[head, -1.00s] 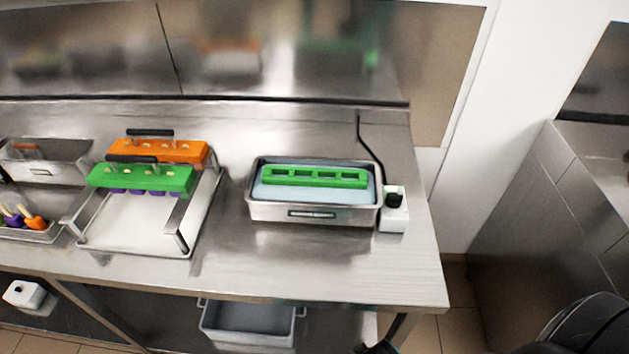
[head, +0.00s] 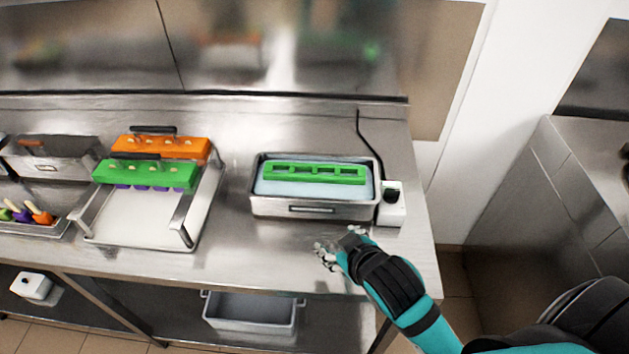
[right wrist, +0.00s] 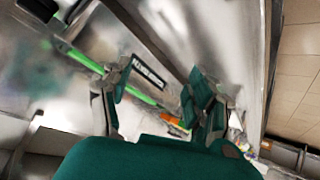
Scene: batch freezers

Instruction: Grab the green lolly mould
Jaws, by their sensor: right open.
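A green lolly mould (head: 314,173) with a row of square openings lies in the water of a steel bath (head: 315,209) on the right of the bench. My right gripper (head: 325,254) is open and empty just in front of the bath, apart from both moulds. In the right wrist view, its two fingers (right wrist: 160,95) stand apart, with a thin green strip of a mould (right wrist: 85,60) beyond them. My left gripper is not in view.
An orange mould (head: 160,147) sits behind the second green one on the rack (head: 130,245). A white control box (head: 391,213) with a black cord adjoins the bath's right side. A steel tray of coloured lollies (head: 45,233) is at the left. The bench between rack and bath is clear.

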